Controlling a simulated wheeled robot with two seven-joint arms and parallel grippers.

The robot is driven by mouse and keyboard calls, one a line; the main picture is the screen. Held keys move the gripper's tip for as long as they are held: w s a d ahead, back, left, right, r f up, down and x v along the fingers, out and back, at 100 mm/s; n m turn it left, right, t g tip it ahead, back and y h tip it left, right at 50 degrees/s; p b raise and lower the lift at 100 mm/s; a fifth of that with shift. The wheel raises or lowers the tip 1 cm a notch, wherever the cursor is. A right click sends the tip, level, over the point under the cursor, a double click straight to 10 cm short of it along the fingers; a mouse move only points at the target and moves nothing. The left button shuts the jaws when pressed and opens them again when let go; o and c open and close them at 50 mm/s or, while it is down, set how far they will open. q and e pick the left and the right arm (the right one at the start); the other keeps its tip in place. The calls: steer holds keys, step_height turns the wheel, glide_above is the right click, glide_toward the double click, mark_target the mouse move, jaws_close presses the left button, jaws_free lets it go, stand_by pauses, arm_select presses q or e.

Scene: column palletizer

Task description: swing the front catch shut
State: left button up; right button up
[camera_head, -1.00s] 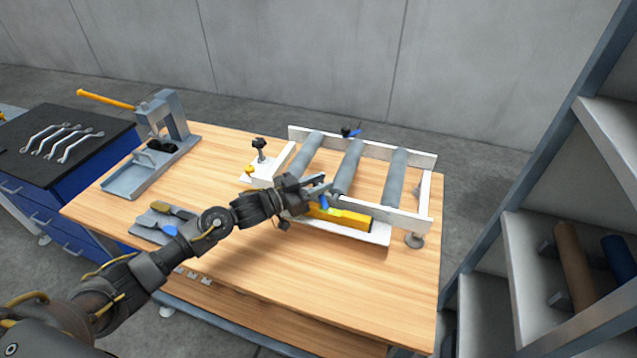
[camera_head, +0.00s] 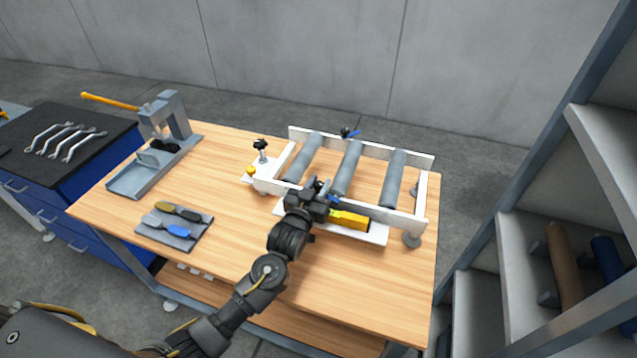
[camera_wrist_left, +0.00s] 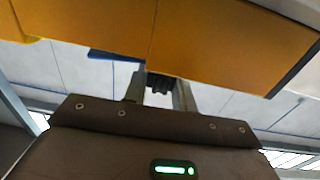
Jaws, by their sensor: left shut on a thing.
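A white frame with grey rollers (camera_head: 348,167) stands on the wooden table. At its front is a yellow block (camera_head: 350,219) on a white ledge. The front catch shows only as a small blue part (camera_head: 334,200) beside my left gripper (camera_head: 321,188), which hides most of it. My left gripper is shut at the front rail. In the left wrist view its fingers (camera_wrist_left: 160,88) close on a small dark piece, seemingly part of the catch. A blue piece (camera_wrist_left: 101,54) shows beneath the yellow block (camera_wrist_left: 220,35). I cannot tell the catch's exact angle. My right gripper is out of view.
A back catch with a blue lever (camera_head: 353,133) sits on the far rail. A grey press (camera_head: 165,125) and a tool tray (camera_head: 175,227) stand on the table's left. Shelving (camera_head: 520,240) rises at the right. The table front is clear.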

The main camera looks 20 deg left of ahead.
arm_select(q)
steer(key=shift+n+y, duration=1.1)
steer(key=shift+y, duration=0.9)
steer(key=o, duration=1)
steer(key=shift+c, duration=0.2)
steer(key=shift+s+f, duration=0.1)
steer(key=shift+s, duration=0.15)
steer(key=s+d+b, duration=0.1)
steer(key=s+b, duration=0.1)
steer(key=s, duration=0.8)
steer(key=shift+d+b, duration=0.2)
steer(key=shift+b, duration=0.1)
steer(key=shift+s, duration=0.1)
